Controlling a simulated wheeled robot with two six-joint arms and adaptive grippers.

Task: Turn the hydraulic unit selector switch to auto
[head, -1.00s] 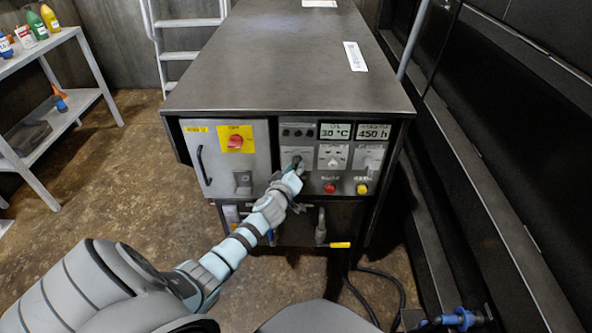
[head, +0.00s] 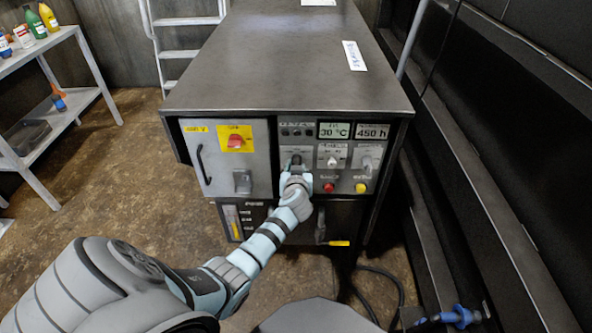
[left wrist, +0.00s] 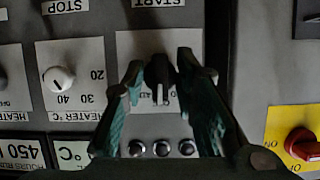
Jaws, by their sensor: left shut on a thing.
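The hydraulic unit is a dark metal cabinet (head: 290,70) with a grey control panel on its front. The black selector switch (left wrist: 159,72) sits on a light label plate, between the fingers of my left gripper (left wrist: 160,70) in the left wrist view. That view is upside down, and a pale mark on the knob points roughly down in it. The fingers hide much of the label, so I cannot read the positions. In the head view my left gripper (head: 295,166) is at the panel's left column, shut on the switch. My right gripper is not in view.
A red main switch on a yellow plate (head: 235,141) is on the door to the left. The heater knob (left wrist: 60,80), a red button (head: 328,187) and a yellow button (head: 361,188) are close by. A shelf (head: 50,50) stands at the left.

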